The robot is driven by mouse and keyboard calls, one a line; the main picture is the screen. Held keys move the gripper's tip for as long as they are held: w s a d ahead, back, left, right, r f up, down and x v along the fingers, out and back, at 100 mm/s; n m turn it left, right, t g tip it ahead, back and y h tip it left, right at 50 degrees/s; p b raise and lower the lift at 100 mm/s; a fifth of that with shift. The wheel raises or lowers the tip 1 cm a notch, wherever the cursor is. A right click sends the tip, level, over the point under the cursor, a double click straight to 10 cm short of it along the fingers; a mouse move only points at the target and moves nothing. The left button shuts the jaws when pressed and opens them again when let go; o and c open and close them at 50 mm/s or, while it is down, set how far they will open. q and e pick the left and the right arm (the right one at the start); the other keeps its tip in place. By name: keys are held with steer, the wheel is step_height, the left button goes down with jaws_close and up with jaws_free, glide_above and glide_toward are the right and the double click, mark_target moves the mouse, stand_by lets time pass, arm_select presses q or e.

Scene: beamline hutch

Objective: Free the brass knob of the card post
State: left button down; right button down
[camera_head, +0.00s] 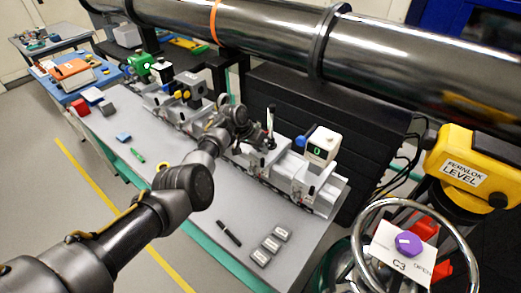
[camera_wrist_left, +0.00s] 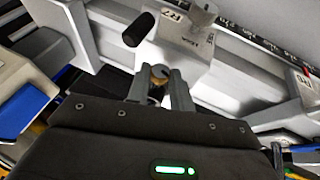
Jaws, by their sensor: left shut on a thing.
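My left arm comes in from the left in the head view, and its gripper (camera_head: 240,128) is over the grey rail assembly. In the left wrist view the same gripper (camera_wrist_left: 160,82) is shut, with the brass knob (camera_wrist_left: 159,71) between its fingertips. The knob is at the near side of a grey metal block (camera_wrist_left: 185,52) with a small printed label. A black-ended lever (camera_wrist_left: 138,28) and a light grey round knob (camera_wrist_left: 202,12) are on this block. In the head view the arm and gripper hide the brass knob. I cannot make out a card on the post. My right gripper is not in view.
A thick dark pipe (camera_head: 270,35) crosses above. A handwheel (camera_head: 362,262) and yellow level (camera_head: 470,170) are at right.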

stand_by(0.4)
arm_select(q)
steer(key=c, duration=1.5)
jaws_free()
steer(key=shift+r, duration=0.1)
steer(key=v, duration=1)
steer(key=shift+a+r+b, duration=0.2)
steer(key=shift+r+b, duration=0.1)
steer(key=shift+r, duration=0.05)
